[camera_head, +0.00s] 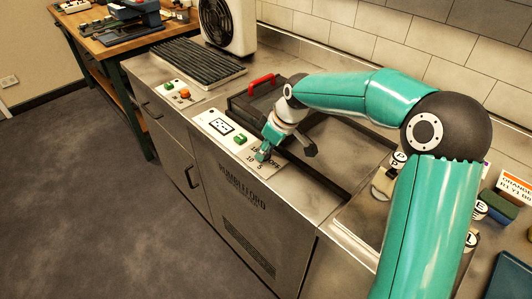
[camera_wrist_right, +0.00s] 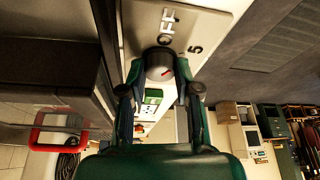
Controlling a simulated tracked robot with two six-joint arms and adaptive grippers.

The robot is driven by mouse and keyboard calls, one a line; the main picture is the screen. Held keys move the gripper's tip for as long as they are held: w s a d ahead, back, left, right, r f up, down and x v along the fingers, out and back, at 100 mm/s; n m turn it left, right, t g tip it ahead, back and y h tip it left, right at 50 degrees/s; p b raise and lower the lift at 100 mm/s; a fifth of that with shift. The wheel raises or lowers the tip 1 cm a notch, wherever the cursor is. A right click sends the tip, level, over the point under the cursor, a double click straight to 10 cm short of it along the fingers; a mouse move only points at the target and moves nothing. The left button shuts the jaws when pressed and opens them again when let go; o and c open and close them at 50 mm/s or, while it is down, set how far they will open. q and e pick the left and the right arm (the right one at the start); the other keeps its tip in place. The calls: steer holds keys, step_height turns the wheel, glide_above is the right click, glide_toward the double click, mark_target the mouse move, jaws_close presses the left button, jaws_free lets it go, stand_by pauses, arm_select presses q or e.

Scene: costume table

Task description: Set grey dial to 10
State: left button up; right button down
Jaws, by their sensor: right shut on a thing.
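The grey dial (camera_wrist_right: 159,62) shows in the right wrist view, with a short red mark on its face pointing to the lower right there. It sits on a white control panel (camera_head: 216,123) on the front edge of the counter. The lettering OFF and a 5 are readable near the dial in the wrist view; 10 and 5 show on the panel in the head view. My right gripper (camera_head: 263,154) is shut on the dial, a finger on each side, and mostly hides it in the head view. It also shows in the wrist view (camera_wrist_right: 160,80). My left gripper is not in view.
A green switch (camera_head: 240,139) is on the same panel. A second panel with green and orange controls (camera_head: 183,94) lies further left, beside a black ribbed grill (camera_head: 198,62). Jars stand at the right.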

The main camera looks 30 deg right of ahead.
steer(key=m+h+b, duration=0.1)
steer(key=m, duration=0.1)
steer(key=m+b, duration=0.1)
steer(key=m, duration=0.1)
steer(key=shift+a+f+h+b, duration=0.1)
steer(key=shift+a+h+b, duration=0.05)
steer(key=shift+h+b, duration=0.2)
steer(key=m+h+b, duration=0.1)
steer(key=m, duration=0.2)
steer(key=m+h+b, duration=0.1)
steer(key=m+b, duration=0.1)
steer(key=m, duration=0.1)
steer(key=shift+w+a, duration=0.1)
steer(key=shift+a, duration=0.05)
steer(key=m+g+h+b, duration=0.1)
steer(key=m, duration=0.2)
steer(key=shift+a+m+h+b, duration=0.1)
steer(key=shift+m+h+b, duration=0.15)
steer(key=shift+m+b, duration=0.05)
steer(key=shift+w+m+g+h, duration=0.1)
steer(key=shift+m+g+h, duration=0.4)
steer(key=shift+m, duration=1.3)
steer(key=c, duration=0.8)
jaws_free()
steer(key=shift+r, duration=0.2)
steer(key=v, duration=1.1)
steer(key=shift+a+r, duration=0.1)
steer(key=shift+r, duration=0.3)
